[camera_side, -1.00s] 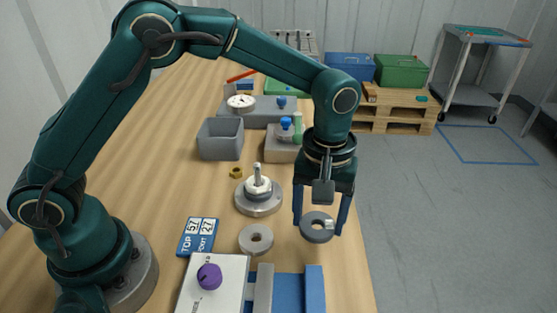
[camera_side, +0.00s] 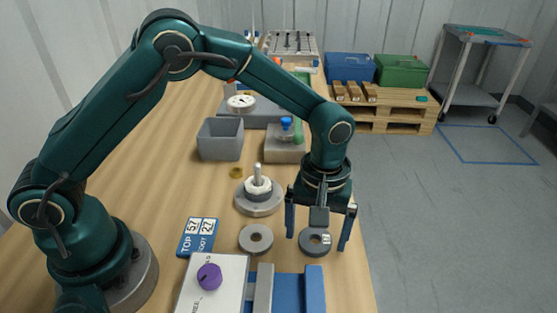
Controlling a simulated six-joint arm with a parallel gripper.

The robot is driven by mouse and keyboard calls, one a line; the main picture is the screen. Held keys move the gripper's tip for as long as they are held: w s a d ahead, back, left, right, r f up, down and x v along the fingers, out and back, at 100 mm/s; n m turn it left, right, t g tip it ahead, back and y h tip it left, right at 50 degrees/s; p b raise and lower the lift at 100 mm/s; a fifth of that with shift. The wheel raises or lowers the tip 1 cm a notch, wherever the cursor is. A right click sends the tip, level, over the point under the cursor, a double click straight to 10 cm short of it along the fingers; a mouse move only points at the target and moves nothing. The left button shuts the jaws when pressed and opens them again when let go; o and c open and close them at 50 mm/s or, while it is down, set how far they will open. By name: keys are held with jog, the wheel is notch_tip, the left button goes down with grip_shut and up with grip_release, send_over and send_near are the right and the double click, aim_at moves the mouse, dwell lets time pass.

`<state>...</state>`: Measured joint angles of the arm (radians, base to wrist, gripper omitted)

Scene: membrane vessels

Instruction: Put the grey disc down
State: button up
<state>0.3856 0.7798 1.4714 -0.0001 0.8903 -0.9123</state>
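A dark grey disc (camera_side: 306,246) with a centre hole and a small white mark lies flat, apparently on the wooden table near its right edge. My gripper (camera_side: 319,243) is above and around it, pointing down, with one blue finger on each side. The fingers are spread wide, with a visible gap between each finger and the disc. A second, lighter grey ring (camera_side: 246,242) lies on the table just left of my gripper.
A round metal base with an upright post and a white collar (camera_side: 258,188) stands behind the lighter ring. A grey bin (camera_side: 220,140) is further back.

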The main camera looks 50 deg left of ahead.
jog(key=shift+r, duration=0.15)
jog(key=s+a+r+m+t, duration=0.1)
jog(key=a+r, duration=0.1)
jog(key=r, duration=0.6)
jog(key=s+a+r, duration=0.1)
jog(key=a+r, duration=0.1)
jog(key=r, duration=0.6)
jog(key=s+a+m+t, duration=0.4)
jog(key=s+a, duration=0.4)
jog(key=s, duration=0.4)
jog(key=shift+s+a+f+m+t, duration=0.15)
jog(key=shift+a+f+m+t, duration=0.15)
jog(key=shift+f+m, duration=0.15)
